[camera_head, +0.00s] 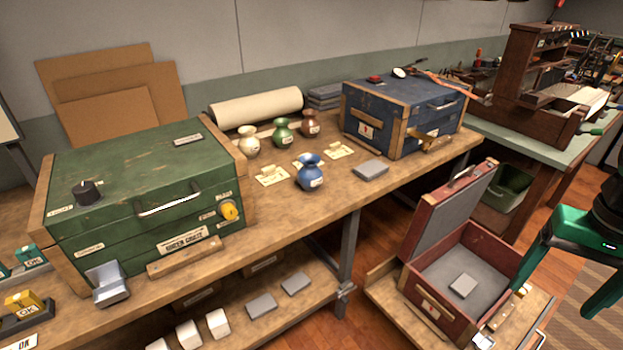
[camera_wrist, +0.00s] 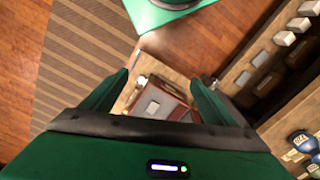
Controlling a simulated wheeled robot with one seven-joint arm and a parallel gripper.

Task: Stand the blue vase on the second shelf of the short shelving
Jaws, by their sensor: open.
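My gripper (camera_head: 558,298) is at the far right of the head view, well apart from the vase and above the floor. In the wrist view its green fingers (camera_wrist: 160,80) are spread with nothing held between them. A brown wooden unit with shelves (camera_head: 528,50) stands on the far green-topped table; I cannot tell if it is the short shelving.
Cream (camera_head: 249,142), green (camera_head: 283,133) and brown (camera_head: 310,123) vases stand behind the blue one. A green chest (camera_head: 130,190) is left, a blue chest (camera_head: 400,108) right. An open red case (camera_head: 455,270) sits low near my gripper. Grey blocks lie on the bench's lower shelf.

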